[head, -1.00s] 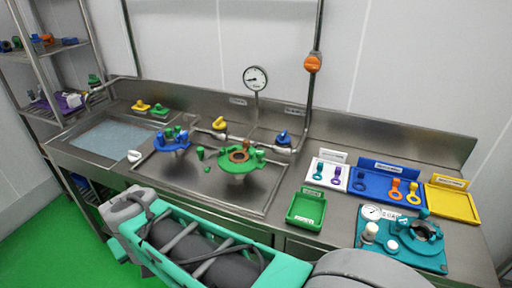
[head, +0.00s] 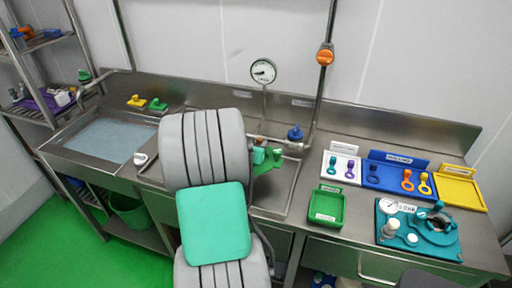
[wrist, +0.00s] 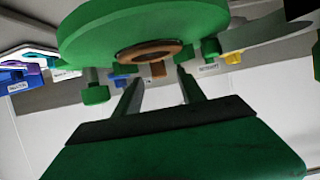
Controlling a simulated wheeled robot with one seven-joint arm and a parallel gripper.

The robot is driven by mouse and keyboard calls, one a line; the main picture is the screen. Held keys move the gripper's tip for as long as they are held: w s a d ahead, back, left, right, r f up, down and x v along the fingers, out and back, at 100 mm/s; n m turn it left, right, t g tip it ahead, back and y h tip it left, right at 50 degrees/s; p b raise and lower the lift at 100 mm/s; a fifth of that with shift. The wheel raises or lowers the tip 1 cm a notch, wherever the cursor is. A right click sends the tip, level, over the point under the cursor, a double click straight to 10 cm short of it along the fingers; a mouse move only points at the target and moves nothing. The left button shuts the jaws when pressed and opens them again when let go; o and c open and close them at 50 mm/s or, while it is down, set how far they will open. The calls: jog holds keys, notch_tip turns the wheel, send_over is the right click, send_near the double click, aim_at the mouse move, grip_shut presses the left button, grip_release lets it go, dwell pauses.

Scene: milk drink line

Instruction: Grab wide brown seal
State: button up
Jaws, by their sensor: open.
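The wide brown seal (wrist: 148,52) is a brown ring with a small tab pointing toward my gripper. It sits in the centre of the round green fitting (wrist: 200,30), which fills the top of the wrist view. My gripper (wrist: 160,82) is open, with its two dark fingers apart and pointing at the seal's tab. The fingertips look close to the tab, but I cannot tell whether they touch it. In the head view my arm hides the seal and my gripper; only a bit of the green fitting (head: 269,160) shows beside it.
A green tray (head: 310,207), white tray (head: 325,176), blue tray (head: 386,183) and yellow tray (head: 460,192) stand right of the sink. A teal station (head: 445,245) is in front of them. A blue-topped valve (head: 295,133) and a gauge (head: 263,71) are behind my arm.

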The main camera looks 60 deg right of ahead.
aim_at(259, 140)
jog(key=x, duration=0.3)
jog(key=shift+d+f+p, duration=0.1)
jog(key=shift+d+p, duration=0.25)
jog(key=shift+c, duration=0.5)
grip_shut()
